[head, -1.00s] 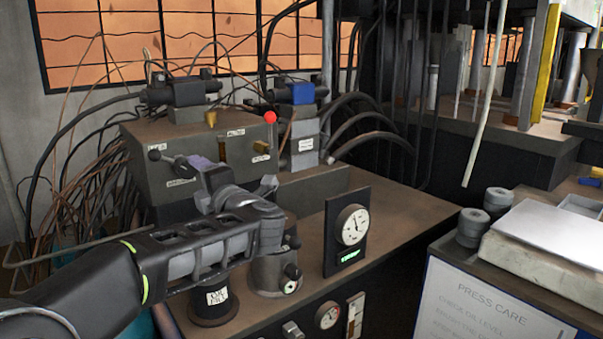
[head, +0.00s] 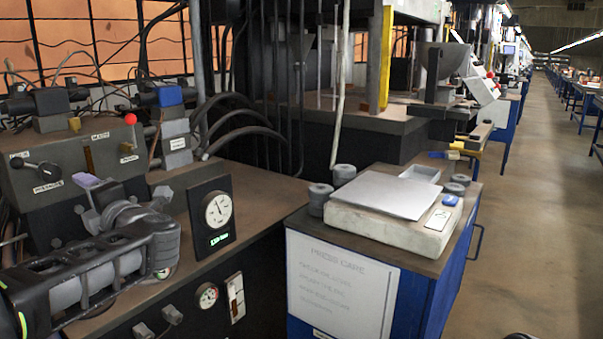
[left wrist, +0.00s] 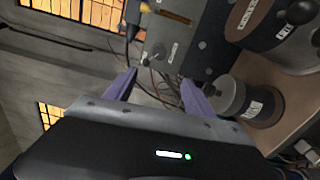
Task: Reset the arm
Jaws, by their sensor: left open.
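My left gripper (head: 92,192) comes in from the left in the head view, in front of a grey hydraulic control box (head: 60,165). Its purple fingers are only partly visible there. In the left wrist view its two purple fingers (left wrist: 158,92) stand apart with nothing between them. Beyond them are the box's labelled face, a black-knobbed lever and cables. The fingers look clear of the box, though the exact distance is hard to tell. My right gripper is not in view.
A dial gauge (head: 218,210) on a black plate stands on the brown bench right of my arm. A blue cabinet (head: 425,305) carries a scale-like block with a metal plate (head: 385,193) and grey cylinders. A clear aisle (head: 535,190) runs along the right.

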